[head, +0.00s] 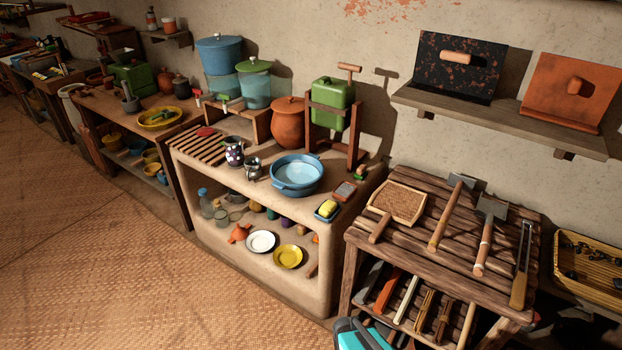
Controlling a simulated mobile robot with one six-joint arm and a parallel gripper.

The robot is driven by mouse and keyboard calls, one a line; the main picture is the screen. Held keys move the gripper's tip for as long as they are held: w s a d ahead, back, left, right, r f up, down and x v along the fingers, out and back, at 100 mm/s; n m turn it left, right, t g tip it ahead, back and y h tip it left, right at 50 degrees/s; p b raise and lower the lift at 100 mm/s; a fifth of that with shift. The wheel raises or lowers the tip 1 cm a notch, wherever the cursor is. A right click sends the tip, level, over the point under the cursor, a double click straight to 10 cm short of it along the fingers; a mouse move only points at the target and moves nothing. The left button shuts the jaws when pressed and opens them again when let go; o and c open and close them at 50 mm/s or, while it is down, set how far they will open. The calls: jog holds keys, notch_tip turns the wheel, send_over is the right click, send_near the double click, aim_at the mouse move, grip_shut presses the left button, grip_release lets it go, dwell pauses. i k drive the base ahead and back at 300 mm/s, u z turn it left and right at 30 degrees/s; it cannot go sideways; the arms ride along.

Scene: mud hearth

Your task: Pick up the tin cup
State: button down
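A small shiny grey metal cup (253,169), which looks like the tin cup, stands on the clay counter (225,193) near its front edge. It is between a dark patterned mug (234,154) and a blue basin (297,174). The cup is small in the head view, so its handle is hard to make out. Only a teal and dark part of my own body shows at the bottom edge, well right of the cup and nearer. My gripper's fingers are not in view.
A slatted wooden rack (200,146) lies left of the mugs. An orange clay pot (288,122) and a green press (331,104) stand behind. A tool table (400,247) is at right. Woven floor (130,260) in front is clear.

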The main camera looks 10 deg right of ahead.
aim_at(252, 171)
jog(key=u, duration=0.15)
jog(key=i, duration=0.9)
jog(key=z, duration=0.05)
